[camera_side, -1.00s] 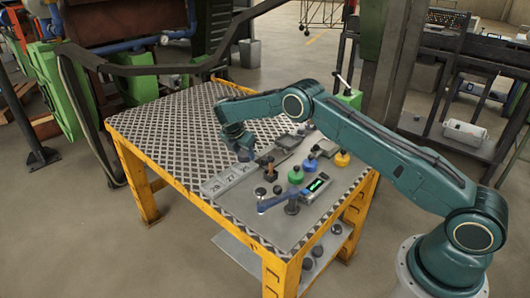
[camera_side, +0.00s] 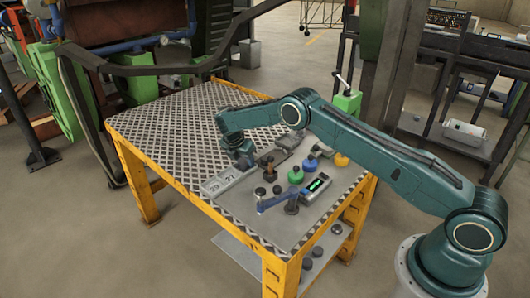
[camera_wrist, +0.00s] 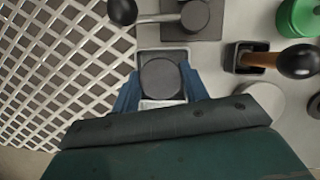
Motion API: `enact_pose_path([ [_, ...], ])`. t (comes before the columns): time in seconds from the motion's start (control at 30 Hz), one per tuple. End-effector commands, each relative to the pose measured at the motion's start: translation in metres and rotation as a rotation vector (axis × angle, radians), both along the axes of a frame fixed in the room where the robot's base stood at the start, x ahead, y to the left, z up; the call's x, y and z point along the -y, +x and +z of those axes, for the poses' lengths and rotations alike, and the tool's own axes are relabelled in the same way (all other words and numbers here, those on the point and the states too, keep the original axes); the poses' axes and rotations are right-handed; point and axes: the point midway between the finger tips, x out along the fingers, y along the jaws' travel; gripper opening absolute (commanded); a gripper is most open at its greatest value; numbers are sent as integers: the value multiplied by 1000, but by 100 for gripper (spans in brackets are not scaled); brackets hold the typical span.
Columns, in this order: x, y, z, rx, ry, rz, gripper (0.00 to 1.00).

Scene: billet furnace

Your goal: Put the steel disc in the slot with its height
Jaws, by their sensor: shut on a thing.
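My gripper (camera_wrist: 161,93) has blue fingers on either side of a dark steel disc (camera_wrist: 162,78) and is shut on it. In the wrist view the disc lies flat within the outline of a square, pale-rimmed slot (camera_wrist: 165,52); whether it rests on the slot floor cannot be told. In the side view my gripper (camera_side: 244,160) is low over the far right end of the grey slot tray (camera_side: 222,183), hiding that end and the disc. The tray's nearer slots carry number labels, too small to read surely.
A wooden-handled tool (camera_side: 268,170) stands close right of the gripper. Green (camera_side: 295,175) and blue (camera_side: 309,163) knobbed pieces, a yellow piece (camera_side: 341,160) and a gauge with a green display (camera_side: 317,184) stand further right. The patterned tabletop (camera_side: 170,130) at left is clear.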

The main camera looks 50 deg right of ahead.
Motion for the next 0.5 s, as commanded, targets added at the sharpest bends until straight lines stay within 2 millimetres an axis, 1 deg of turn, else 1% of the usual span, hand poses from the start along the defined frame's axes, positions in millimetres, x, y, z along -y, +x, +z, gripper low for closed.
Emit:
enact_pose_path([
  [0.03, -1, -5, -16, -19, 2, 10, 4],
  [0.5, -1, -5, -25, -17, 3, 7, 4],
])
